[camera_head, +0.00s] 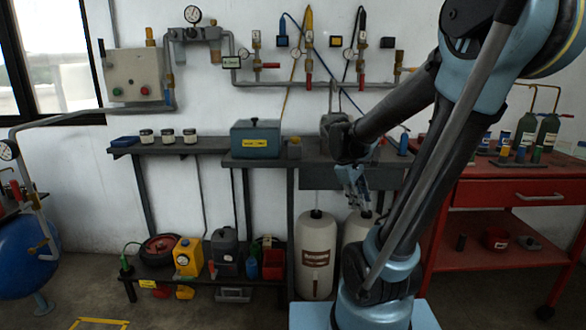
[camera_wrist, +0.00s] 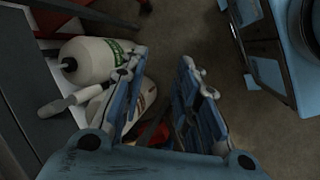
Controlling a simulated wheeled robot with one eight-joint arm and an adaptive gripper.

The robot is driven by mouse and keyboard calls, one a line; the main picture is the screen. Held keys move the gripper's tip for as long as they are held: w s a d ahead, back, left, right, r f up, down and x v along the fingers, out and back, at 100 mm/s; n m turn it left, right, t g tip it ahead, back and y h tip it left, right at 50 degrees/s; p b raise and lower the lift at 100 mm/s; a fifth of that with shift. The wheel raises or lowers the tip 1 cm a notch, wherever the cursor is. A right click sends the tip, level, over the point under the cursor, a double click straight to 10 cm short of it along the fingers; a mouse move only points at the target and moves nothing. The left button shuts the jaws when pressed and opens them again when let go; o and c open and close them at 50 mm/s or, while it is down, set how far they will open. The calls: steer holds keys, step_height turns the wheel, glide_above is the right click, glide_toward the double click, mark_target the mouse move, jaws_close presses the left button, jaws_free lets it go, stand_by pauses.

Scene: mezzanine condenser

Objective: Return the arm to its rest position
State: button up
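My arm, pale blue and dark grey, rises from its base at the right of the head view and bends down toward the dark bench. My gripper (camera_head: 362,208) hangs pointing down in front of the bench's front edge, above and in front of the white tanks. No object is held. Part of the gripper is hard to make out in the head view.
A grey-blue box (camera_head: 255,139) and several jars stand on the bench (camera_head: 215,143). White tanks (camera_head: 316,255) stand below, close to my gripper; one also shows in the wrist view (camera_wrist: 92,60). A red cart (camera_head: 490,192) with bottles is on the right. Pipes and gauges line the wall.

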steer(key=s+a+f+m+y, duration=0.1)
steer(key=s+f+m+y, duration=0.1)
steer(key=s+m, duration=0.3)
steer(key=s+a+f+m+t+y, duration=0.1)
steer(key=s+f+m, duration=0.3)
steer(key=s, duration=0.5)
steer(key=shift+s+a+m+y, duration=0.2)
steer(key=shift+a+m+y, duration=0.2)
steer(key=shift+y, duration=0.3)
